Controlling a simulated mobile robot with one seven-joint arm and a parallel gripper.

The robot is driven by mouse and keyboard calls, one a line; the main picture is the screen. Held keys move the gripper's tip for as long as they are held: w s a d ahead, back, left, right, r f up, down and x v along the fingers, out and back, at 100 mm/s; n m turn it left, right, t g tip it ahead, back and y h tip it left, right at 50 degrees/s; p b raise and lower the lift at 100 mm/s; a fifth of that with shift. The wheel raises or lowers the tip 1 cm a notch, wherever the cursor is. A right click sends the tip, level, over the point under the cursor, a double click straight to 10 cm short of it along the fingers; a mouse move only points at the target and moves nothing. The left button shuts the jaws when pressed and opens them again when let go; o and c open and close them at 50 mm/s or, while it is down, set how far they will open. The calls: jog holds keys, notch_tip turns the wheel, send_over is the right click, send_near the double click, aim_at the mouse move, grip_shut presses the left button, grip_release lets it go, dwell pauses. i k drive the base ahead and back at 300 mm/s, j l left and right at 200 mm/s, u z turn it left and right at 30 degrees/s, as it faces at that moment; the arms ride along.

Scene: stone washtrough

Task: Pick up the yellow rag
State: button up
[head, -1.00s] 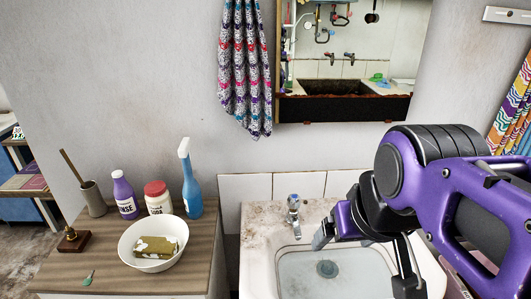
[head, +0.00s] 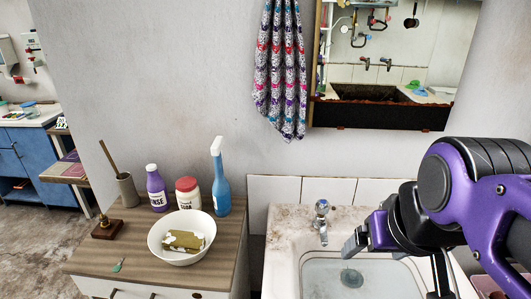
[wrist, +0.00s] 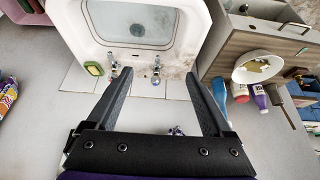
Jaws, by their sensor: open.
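An olive-yellow folded rag with white patches (head: 183,241) lies in a white bowl (head: 160,258) on a wooden cabinet top, left of the sink in the head view. In the wrist view the bowl (wrist: 270,62) is at the right with the rag (wrist: 257,66) in it. My gripper (head: 400,265) is over the sink in the head view, well to the right of the bowl. In the wrist view its two fingers (wrist: 157,76) are wide apart, with nothing held between them.
A purple bottle (head: 156,190), a white jar with red lid (head: 188,193) and a tall blue spray bottle (head: 221,185) stand behind the bowl. A brush holder (head: 126,190) and a stamp (head: 107,228) are left. A patterned towel (head: 283,75) hangs above. The sink faucet (head: 321,215) stands up.

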aim_at(184, 241)
jog(key=j, duration=1.6)
jog(key=k+j, duration=0.25)
jog(key=j, duration=0.15)
jog(key=k+j, duration=0.2)
jog(key=j, duration=0.2)
jog(key=i+l, duration=0.35)
jog(key=i, duration=0.05)
